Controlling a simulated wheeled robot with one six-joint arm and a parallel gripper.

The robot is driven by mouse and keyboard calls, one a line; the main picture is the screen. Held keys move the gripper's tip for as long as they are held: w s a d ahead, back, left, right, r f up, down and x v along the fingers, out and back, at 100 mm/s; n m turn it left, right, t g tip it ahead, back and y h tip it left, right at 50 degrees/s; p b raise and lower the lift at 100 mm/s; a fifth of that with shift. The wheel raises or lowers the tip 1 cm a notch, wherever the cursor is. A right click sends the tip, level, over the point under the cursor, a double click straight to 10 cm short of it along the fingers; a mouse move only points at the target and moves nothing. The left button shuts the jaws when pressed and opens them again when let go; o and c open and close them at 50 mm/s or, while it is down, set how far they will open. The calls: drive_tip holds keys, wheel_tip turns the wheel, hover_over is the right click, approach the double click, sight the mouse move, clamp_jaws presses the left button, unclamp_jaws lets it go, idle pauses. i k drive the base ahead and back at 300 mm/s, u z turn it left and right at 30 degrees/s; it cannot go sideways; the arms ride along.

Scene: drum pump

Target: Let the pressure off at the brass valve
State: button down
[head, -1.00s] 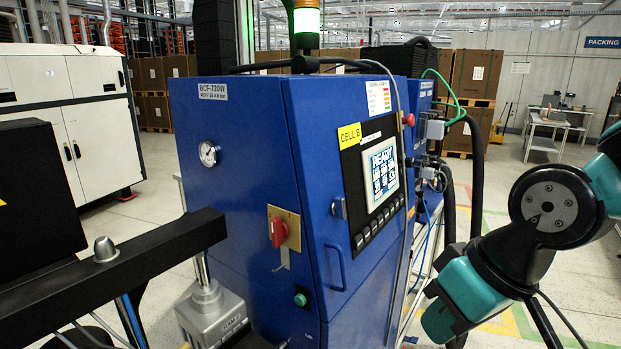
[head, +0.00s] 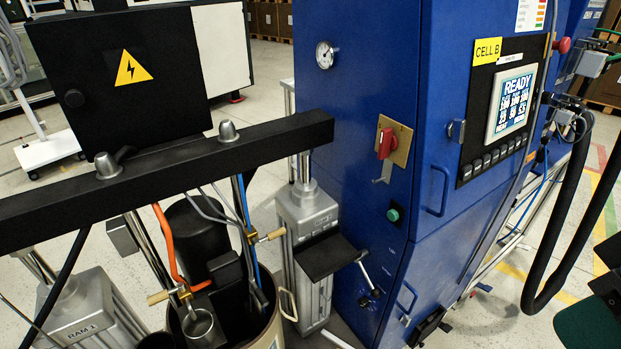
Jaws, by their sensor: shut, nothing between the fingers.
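Two small brass fittings with tan handles show in the head view. One brass fitting (head: 252,238) is on the right side of the drum pump, beside a blue hose, with its handle pointing right. The other brass fitting (head: 183,294) is lower and to the left, by the orange hose, with its handle pointing left. I cannot tell which one is the brass valve for the pressure. Both are below the black crossbar (head: 150,175). My gripper is not in view; only parts of my arm show at the lower right edge, well away from the fittings.
The drum (head: 268,325) stands between two grey rams, one marked RAM 1 (head: 75,325). A blue cabinet (head: 355,140) with a red switch (head: 386,143) and a READY screen (head: 511,104) stands to the right. A black box (head: 115,80) sits above the crossbar. Black hoses hang at right.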

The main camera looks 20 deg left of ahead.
sight(162, 296)
drive_tip(key=u, duration=1.9)
drive_tip(key=i, duration=0.2)
drive_tip(key=z, duration=0.1)
drive_tip(key=k, duration=1.2)
drive_tip(key=u, duration=1.05)
drive_tip(key=i, duration=1.45)
drive_tip(key=z, duration=0.6)
